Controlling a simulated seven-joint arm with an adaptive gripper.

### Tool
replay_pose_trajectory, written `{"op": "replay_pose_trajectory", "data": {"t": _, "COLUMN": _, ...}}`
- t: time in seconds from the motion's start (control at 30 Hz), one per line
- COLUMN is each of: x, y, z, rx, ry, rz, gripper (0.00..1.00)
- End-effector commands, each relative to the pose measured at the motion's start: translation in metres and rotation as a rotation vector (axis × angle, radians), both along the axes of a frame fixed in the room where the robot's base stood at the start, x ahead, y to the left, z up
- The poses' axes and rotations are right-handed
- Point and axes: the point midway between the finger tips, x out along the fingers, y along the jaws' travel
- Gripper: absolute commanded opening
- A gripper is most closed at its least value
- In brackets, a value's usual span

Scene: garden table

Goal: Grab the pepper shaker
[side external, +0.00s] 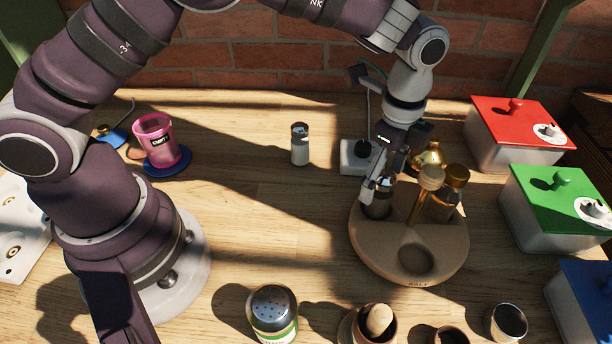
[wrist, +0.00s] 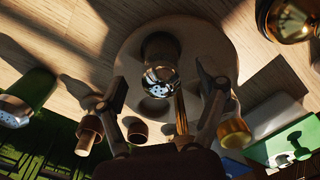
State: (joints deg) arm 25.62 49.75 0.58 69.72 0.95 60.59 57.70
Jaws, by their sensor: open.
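A shaker with dark contents and a shiny holed metal cap, which looks like the pepper shaker (side external: 377,207), stands in the round wooden holder (side external: 405,271) at the right. My gripper (side external: 388,178) is open and reaches down over this shaker from above. In the wrist view the shaker's cap (wrist: 160,78) lies between the two spread fingers of my gripper (wrist: 161,84), with gaps on both sides. The shaker's far side and lower body are partly hidden.
A gold-capped bottle (side external: 444,196) and an upright wooden handle (side external: 424,195) stand close beside the shaker in the holder. The front well is empty. A small pale shaker (side external: 300,146) stands apart at centre. Red (side external: 512,130) and green (side external: 560,205) lidded boxes stand right.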

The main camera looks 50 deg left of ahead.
Motion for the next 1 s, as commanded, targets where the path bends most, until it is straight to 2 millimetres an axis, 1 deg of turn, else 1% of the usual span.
{"op": "replay_pose_trajectory", "data": {"t": 0.03, "x": 0.000, "y": 0.000, "z": -0.010, "rx": 0.002, "ry": 0.004, "rz": 0.000, "gripper": 0.72}}
{"op": "replay_pose_trajectory", "data": {"t": 0.13, "x": 0.000, "y": 0.000, "z": -0.021, "rx": 0.001, "ry": 0.001, "rz": 0.002, "gripper": 0.72}}
{"op": "replay_pose_trajectory", "data": {"t": 0.2, "x": 0.000, "y": 0.000, "z": -0.024, "rx": 0.000, "ry": 0.000, "rz": 0.002, "gripper": 0.72}}
{"op": "replay_pose_trajectory", "data": {"t": 0.37, "x": 0.001, "y": 0.000, "z": -0.024, "rx": 0.000, "ry": -0.001, "rz": 0.003, "gripper": 0.72}}
{"op": "replay_pose_trajectory", "data": {"t": 0.47, "x": 0.001, "y": 0.000, "z": -0.024, "rx": 0.000, "ry": -0.001, "rz": 0.003, "gripper": 0.60}}
{"op": "replay_pose_trajectory", "data": {"t": 0.9, "x": 0.001, "y": 0.000, "z": -0.023, "rx": 0.000, "ry": -0.001, "rz": 0.003, "gripper": 0.03}}
{"op": "replay_pose_trajectory", "data": {"t": 1.0, "x": 0.001, "y": 0.000, "z": -0.023, "rx": 0.000, "ry": -0.001, "rz": 0.003, "gripper": 0.01}}
